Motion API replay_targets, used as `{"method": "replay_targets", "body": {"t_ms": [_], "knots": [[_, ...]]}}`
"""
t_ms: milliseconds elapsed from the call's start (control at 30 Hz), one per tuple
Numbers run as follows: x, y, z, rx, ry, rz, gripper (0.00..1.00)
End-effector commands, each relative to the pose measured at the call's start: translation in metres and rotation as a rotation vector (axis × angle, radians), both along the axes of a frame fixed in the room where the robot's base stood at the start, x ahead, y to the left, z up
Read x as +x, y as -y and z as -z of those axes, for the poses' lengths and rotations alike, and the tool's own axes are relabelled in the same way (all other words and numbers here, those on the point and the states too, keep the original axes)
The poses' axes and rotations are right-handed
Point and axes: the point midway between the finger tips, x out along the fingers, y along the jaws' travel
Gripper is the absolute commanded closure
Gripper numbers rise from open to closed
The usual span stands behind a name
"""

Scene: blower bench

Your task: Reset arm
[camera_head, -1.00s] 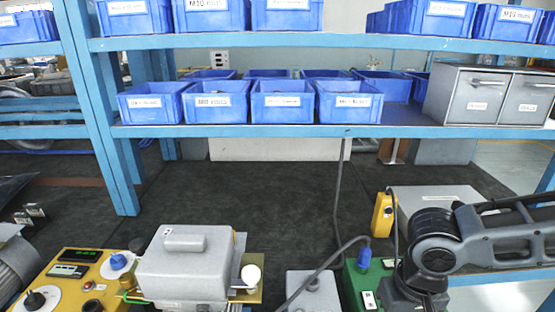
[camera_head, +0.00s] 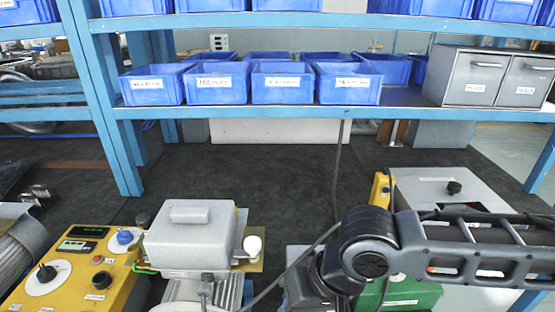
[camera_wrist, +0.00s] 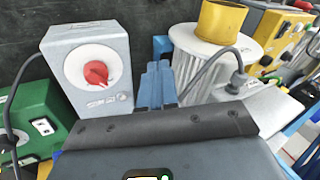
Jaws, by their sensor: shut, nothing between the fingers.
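My gripper (camera_wrist: 157,85) shows in the wrist view as two blue fingers pressed together with nothing between them. It points between a grey box with a red knob (camera_wrist: 95,73) on the left and a ribbed grey motor with a yellow collar (camera_wrist: 205,55) on the right. I cannot tell how far it is from either. In the head view my dark arm reaches in from the right edge over the bench front. The gripper itself is out of that view.
A yellow control panel (camera_head: 62,275) and a motor with a grey terminal box (camera_head: 190,240) stand at the left front. A green box (camera_head: 405,298) lies partly behind my arm. A blue shelf (camera_head: 250,112) with blue bins (camera_head: 218,83) spans the back. The dark mat behind is clear.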

Motion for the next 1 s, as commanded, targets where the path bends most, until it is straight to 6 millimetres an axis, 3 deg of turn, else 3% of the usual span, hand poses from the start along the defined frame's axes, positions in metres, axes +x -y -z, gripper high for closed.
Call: {"method": "replay_targets", "body": {"t_ms": [33,100,200,300,433,567,700,833,1000], "knots": [[-0.008,-0.03,-0.008,0.078,0.013,-0.028,1.0],[-0.016,-0.071,-0.026,0.198,0.049,-0.065,1.0],[-0.027,-0.123,-0.059,0.371,0.106,-0.102,1.0],[-0.036,-0.162,-0.094,0.536,0.164,-0.117,1.0],[-0.044,-0.197,-0.14,0.736,0.246,-0.103,1.0],[-0.046,-0.213,-0.183,0.912,0.333,-0.052,1.0],[-0.043,-0.214,-0.218,1.066,0.428,0.04,1.0],[-0.038,-0.201,-0.238,1.169,0.518,0.154,1.0],[-0.03,-0.17,-0.243,1.237,0.632,0.335,1.0]]}}
